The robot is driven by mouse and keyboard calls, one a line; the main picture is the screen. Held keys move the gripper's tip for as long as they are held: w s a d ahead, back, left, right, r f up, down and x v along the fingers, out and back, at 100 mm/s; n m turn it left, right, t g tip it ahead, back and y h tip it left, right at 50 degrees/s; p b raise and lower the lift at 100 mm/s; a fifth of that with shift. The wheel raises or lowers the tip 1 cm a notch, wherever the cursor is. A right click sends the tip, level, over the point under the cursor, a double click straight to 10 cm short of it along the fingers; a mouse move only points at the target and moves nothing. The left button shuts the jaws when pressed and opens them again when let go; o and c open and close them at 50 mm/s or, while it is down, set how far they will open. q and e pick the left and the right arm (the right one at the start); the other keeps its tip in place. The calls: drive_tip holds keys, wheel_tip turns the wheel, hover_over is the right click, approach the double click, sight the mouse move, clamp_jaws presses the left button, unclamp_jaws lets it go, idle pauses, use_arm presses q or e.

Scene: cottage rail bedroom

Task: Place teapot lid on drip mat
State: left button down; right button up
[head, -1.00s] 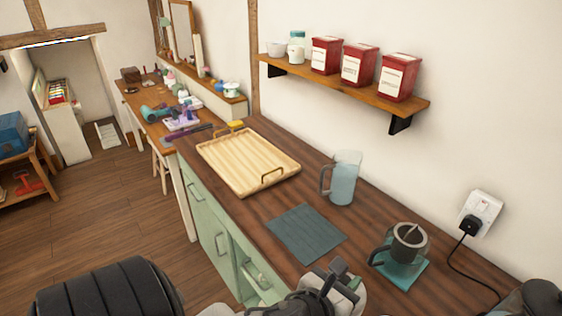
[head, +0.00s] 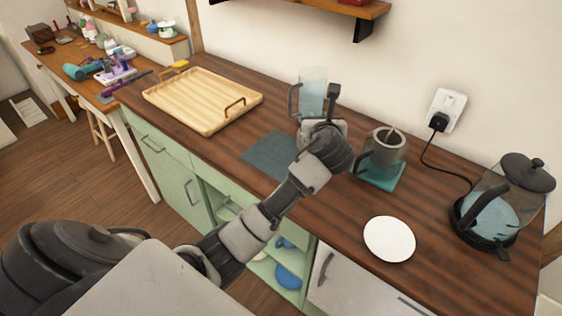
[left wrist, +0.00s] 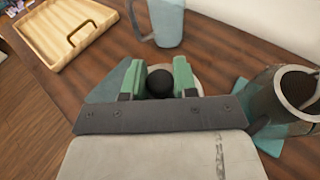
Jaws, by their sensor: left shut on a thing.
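My left gripper (head: 322,130) is over the worktop by the right end of the flat slate-blue drip mat (head: 262,156). In the left wrist view its green fingers (left wrist: 157,78) are shut on the round black knob of the teapot lid (left wrist: 160,83). A little of a pale round edge shows behind the knob; the rest of the lid is hidden. The mat also shows left of the fingers (left wrist: 106,84). I cannot tell whether the lid touches the mat. My right gripper is not in view.
A glass jug (head: 312,88) stands close behind the gripper. A grey mug (head: 383,150) on a teal coaster (head: 382,176) is to its right. A wooden tray (head: 200,98) lies left, a white plate (head: 389,239) and a glass kettle (head: 495,205) right.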

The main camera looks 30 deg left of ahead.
use_arm(q)
drive_tip(key=shift+n+g+y, duration=0.5)
drive_tip(key=w, duration=0.1)
drive_tip(key=w+r, duration=0.1)
drive_tip(key=w+b, duration=0.1)
drive_tip(key=w, duration=0.1)
drive_tip(key=shift+d+r, duration=0.15)
drive_tip(key=shift+d, duration=0.1)
drive_tip(key=shift+a, duration=0.15)
drive_tip(key=p, duration=0.1)
hover_over(283, 155)
wheel_tip(283, 155, down, 7)
drive_tip(key=shift+s+f, duration=0.1)
drive_tip(key=shift+f, duration=1.75)
drive_tip(key=c, duration=0.9)
unclamp_jaws()
drive_tip(key=shift+f, duration=0.1)
drive_tip(key=shift+o, duration=0.2)
